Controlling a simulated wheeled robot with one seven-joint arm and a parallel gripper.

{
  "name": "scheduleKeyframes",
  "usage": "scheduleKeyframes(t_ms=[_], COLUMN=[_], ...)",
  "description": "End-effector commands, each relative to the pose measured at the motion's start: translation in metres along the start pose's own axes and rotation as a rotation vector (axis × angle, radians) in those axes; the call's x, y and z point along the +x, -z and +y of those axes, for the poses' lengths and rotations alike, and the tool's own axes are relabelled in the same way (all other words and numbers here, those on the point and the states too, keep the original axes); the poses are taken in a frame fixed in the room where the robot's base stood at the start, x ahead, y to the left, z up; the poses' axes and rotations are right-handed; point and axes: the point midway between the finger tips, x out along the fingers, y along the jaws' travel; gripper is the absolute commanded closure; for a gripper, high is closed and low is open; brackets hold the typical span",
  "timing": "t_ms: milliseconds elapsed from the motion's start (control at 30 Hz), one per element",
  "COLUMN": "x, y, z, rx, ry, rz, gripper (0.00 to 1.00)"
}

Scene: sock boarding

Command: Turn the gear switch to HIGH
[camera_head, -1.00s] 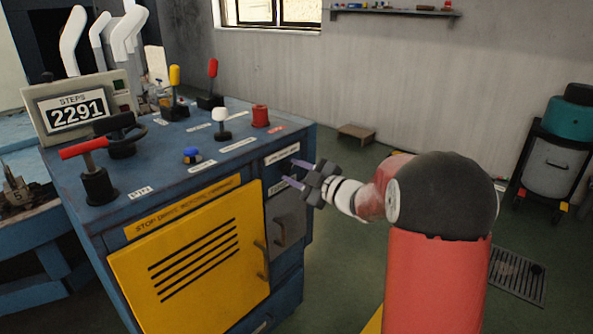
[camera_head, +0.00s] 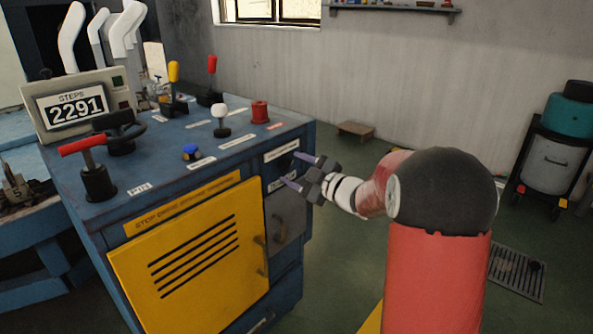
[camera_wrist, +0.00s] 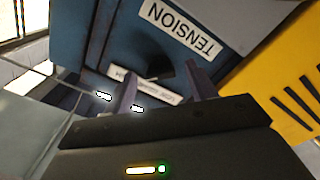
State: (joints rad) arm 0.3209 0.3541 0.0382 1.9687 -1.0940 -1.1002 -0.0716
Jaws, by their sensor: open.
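The gear switch appears to be the small black knob (camera_wrist: 160,70) on the blue cabinet's front panel, below the upside-down TENSION label in the wrist view. Small white labels lie beside it, too blurred to read surely. I cannot tell which way the switch points. My gripper (camera_head: 291,169) is open, with its purple-grey fingers pointing at the panel's upper right front. In the wrist view the fingers (camera_wrist: 163,88) stand on either side of the knob, with the knob a little beyond the tips. No contact is visible. In the head view the switch is largely hidden at the fingers.
The blue cabinet (camera_head: 225,160) carries a red-handled lever (camera_head: 82,146), a white knob (camera_head: 220,112), a red button (camera_head: 260,112) and a counter reading 2291 (camera_head: 76,108). A yellow door (camera_head: 190,262) and a grey hatch (camera_head: 287,222) are on its front.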

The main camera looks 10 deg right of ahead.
Motion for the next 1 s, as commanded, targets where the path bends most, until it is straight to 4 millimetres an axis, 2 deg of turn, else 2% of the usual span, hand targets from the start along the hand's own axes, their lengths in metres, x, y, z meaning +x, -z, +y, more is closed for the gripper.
scheduleKeyframes(t_ms=[300, 500, 900, 1000], x=[-0.049, -0.073, -0.077, -0.076], y=[-0.001, -0.001, 0.000, 0.004], z=[0.001, 0.000, 0.001, 0.007], rx=[0.000, 0.000, 0.000, -0.004], ry=[-0.004, -0.002, -0.003, -0.029], rz=[-0.004, -0.004, -0.006, -0.049], gripper=[0.44, 0.44, 0.44, 0.44])
